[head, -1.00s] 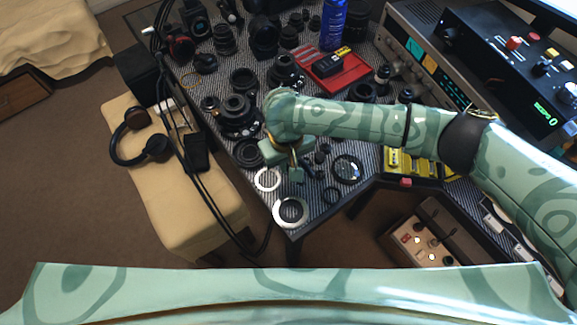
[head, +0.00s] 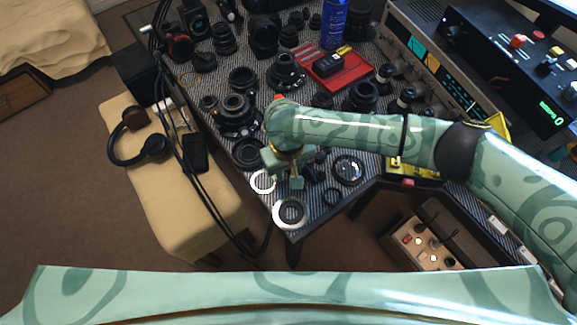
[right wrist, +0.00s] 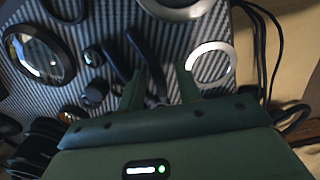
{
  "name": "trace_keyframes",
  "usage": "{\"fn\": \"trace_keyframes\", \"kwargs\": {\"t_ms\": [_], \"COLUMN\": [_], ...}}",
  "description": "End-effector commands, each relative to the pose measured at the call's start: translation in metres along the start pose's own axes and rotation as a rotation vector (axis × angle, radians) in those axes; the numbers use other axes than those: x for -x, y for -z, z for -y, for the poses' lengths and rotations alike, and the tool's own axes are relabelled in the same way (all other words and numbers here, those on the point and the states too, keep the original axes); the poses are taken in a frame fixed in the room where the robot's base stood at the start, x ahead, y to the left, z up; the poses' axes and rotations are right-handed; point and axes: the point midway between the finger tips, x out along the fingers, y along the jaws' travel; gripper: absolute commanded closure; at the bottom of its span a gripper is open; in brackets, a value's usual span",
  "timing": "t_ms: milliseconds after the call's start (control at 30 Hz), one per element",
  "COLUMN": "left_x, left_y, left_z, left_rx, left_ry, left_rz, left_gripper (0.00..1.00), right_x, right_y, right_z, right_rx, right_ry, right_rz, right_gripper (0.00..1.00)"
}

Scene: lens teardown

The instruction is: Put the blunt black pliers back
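The black pliers lie on the striped grey table mat; in the right wrist view their dark handles (right wrist: 148,62) reach toward my right gripper (right wrist: 161,92). One handle runs between the two fingers and the other passes close to the left finger. The fingers stand apart, and I see no clear grip. In the head view the right gripper (head: 284,183) is low over the front corner of the table, beside small dark parts. The pliers are mostly hidden or too small to tell there. My left gripper is not in view.
Two pale rings, a small one (head: 262,182) and a larger one (head: 291,212), lie close to the gripper. A round glass lens (head: 348,169) lies to its right. Lens parts crowd the table behind, with a red tray (head: 352,77) and a blue can (head: 335,24).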

Motion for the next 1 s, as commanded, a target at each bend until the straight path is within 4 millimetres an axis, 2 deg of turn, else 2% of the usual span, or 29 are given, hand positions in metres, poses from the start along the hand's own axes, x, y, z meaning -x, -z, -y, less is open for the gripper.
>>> {"fn": "trace_keyframes", "kwargs": {"t_ms": [167, 267, 500, 633, 800, 1000], "left_x": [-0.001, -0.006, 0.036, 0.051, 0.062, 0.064], "left_y": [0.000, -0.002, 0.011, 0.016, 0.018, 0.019], "left_z": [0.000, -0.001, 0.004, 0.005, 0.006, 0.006], "left_rx": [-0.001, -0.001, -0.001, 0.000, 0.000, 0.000], "left_ry": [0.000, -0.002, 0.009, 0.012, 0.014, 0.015], "left_rz": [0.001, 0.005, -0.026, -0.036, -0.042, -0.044], "left_gripper": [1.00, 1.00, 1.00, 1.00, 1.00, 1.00], "right_x": [0.002, 0.011, 0.078, 0.106, 0.128, 0.133], "right_y": [0.000, 0.001, 0.001, 0.001, 0.001, 0.000], "right_z": [0.000, -0.001, -0.001, -0.001, 0.000, 0.000], "right_rx": [0.000, 0.002, 0.000, -0.001, -0.001, -0.001], "right_ry": [0.000, 0.000, -0.002, -0.002, 0.000, 0.001], "right_rz": [0.000, -0.003, -0.006, -0.005, -0.001, 0.002], "right_gripper": [0.65, 0.65, 0.65, 0.65, 0.65, 0.65]}}
